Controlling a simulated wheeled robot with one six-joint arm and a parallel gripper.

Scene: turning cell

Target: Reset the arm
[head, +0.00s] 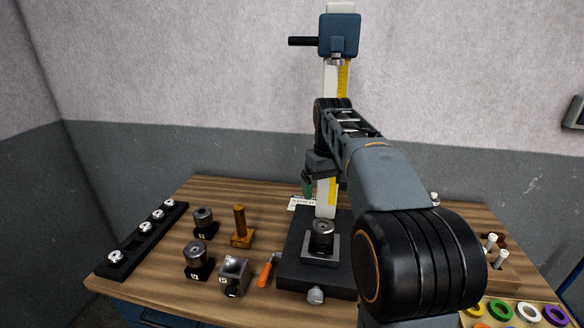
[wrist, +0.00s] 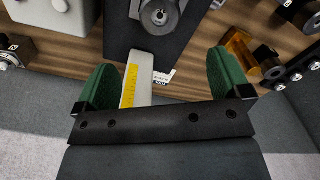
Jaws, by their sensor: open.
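My gripper (head: 322,186) is at the back of the table in the head view, by the white column (head: 326,208) of a stand, and is partly hidden by it. In the wrist view my gripper (wrist: 163,80) has its two green fingers wide apart, with nothing held. The white column (wrist: 139,77) with its yellow scale shows between the fingers; I cannot tell how close they are to it. My arm reaches across the table from the right foreground.
The stand's dark base (head: 293,270) carries a round metal part (head: 321,234); a blue head (head: 340,36) tops the column. Left are a black rail (head: 136,243) with silver knobs, metal cylinders on blocks, a brass piece (head: 241,229) and an orange handle (head: 267,271). Coloured rings (head: 528,312) lie right.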

